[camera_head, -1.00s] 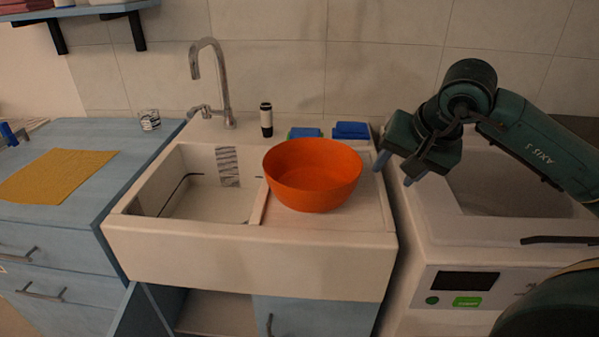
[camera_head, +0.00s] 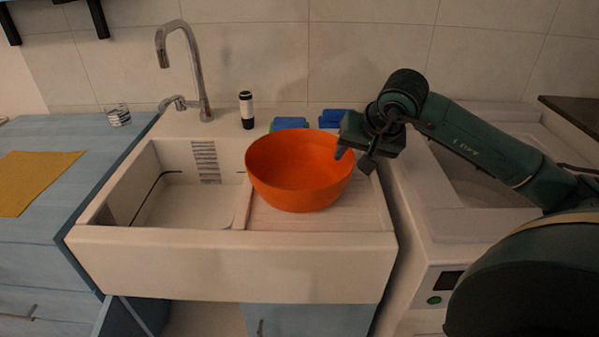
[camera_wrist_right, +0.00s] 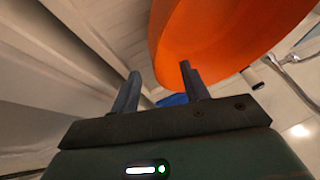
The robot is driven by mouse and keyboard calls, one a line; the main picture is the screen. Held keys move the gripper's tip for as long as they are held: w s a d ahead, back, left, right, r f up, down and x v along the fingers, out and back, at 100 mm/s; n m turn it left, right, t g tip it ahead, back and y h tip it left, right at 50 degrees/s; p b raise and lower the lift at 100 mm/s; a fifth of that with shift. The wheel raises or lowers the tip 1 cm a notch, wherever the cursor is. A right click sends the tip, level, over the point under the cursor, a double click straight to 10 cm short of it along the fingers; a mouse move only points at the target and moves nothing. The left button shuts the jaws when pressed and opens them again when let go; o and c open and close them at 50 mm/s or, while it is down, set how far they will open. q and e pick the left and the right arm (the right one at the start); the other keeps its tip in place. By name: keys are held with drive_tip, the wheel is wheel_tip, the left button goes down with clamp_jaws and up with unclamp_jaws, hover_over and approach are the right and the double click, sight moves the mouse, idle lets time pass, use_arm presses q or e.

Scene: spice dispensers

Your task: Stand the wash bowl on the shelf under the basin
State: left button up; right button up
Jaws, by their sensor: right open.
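The orange wash bowl (camera_head: 298,175) stands upright on the ribbed drainboard, right of the basin (camera_head: 190,200). My right gripper (camera_head: 354,159) is open at the bowl's right rim. One fingertip overlaps the rim in the head view, and the other is just outside it. In the right wrist view, the bowl (camera_wrist_right: 225,40) fills the upper right, near the open fingers (camera_wrist_right: 158,72). I cannot tell whether they touch it. The shelf space under the basin (camera_head: 205,320) shows only partly at the bottom edge. My left gripper is out of view.
A faucet (camera_head: 205,85) and a dark bottle with a white band (camera_head: 246,110) stand behind the basin. Blue sponges (camera_head: 289,123) lie behind the bowl. A glass (camera_head: 117,115) and yellow cloth (camera_head: 35,180) are on the left counter. A blue cupboard door (camera_head: 305,318) is below.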

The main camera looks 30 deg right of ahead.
drive_tip(key=x, duration=0.5)
drive_tip(key=shift+s+a+f, duration=0.15)
drive_tip(key=shift+a+f, duration=0.1)
clamp_jaws()
drive_tip(key=shift+r, duration=0.1)
